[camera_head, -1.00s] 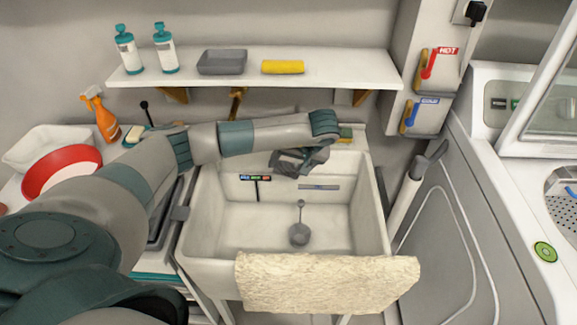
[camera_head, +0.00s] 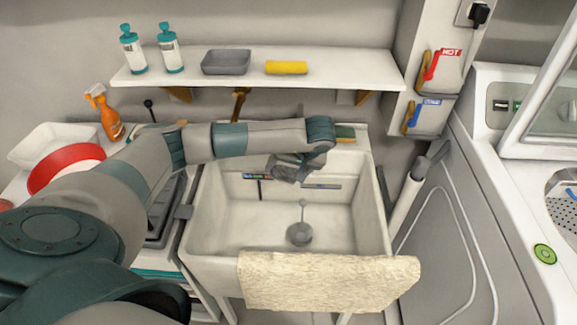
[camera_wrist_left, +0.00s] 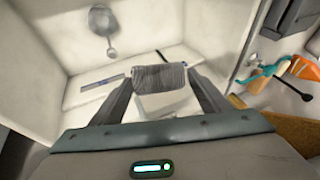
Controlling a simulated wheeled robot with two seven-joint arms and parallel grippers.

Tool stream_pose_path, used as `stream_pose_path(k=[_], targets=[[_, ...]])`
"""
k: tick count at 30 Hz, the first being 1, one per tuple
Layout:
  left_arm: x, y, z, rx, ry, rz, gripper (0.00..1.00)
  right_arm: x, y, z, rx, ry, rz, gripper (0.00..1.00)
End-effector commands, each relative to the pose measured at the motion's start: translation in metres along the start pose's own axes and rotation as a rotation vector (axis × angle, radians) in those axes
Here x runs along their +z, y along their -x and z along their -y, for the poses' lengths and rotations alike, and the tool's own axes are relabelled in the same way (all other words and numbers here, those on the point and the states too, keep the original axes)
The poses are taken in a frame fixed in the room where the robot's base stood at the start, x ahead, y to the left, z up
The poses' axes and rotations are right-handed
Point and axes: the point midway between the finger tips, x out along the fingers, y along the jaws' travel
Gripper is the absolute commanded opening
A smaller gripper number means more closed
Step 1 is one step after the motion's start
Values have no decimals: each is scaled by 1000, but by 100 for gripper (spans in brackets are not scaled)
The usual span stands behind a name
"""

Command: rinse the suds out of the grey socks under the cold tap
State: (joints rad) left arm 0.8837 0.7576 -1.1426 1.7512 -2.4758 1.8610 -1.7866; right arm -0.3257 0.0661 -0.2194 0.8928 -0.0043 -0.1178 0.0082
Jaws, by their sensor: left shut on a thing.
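My left gripper (camera_head: 288,172) hangs over the back part of the white sink (camera_head: 235,215), below the rim. In the left wrist view its two fingers (camera_wrist_left: 160,90) are shut on a grey ribbed bundle, the grey socks (camera_wrist_left: 160,77). No suds can be made out on them. The cold tap handle (camera_head: 411,117) is blue and orange, by a COLD label on the right wall panel. A brass spout (camera_head: 238,103) is on the wall behind the sink. No running water shows. My right gripper is not in view.
A cream towel (camera_head: 325,281) hangs over the sink's front edge. A grey drain piece (camera_head: 299,234) is in the basin. A red HOT handle (camera_head: 431,65) is above the cold one. A shelf (camera_head: 330,72) overhangs the back. The basin floor is otherwise clear.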

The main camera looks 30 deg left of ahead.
Motion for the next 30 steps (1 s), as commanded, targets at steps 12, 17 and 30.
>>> stream_pose_path(k=[12, 17, 30], targets=[[23, 4, 17, 0, -1, 1, 47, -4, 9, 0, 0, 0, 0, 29], [32, 4, 22, -1, -2, 1, 47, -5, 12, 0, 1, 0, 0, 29], [44, 5, 31, 0, -1, 1, 47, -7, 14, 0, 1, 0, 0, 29]])
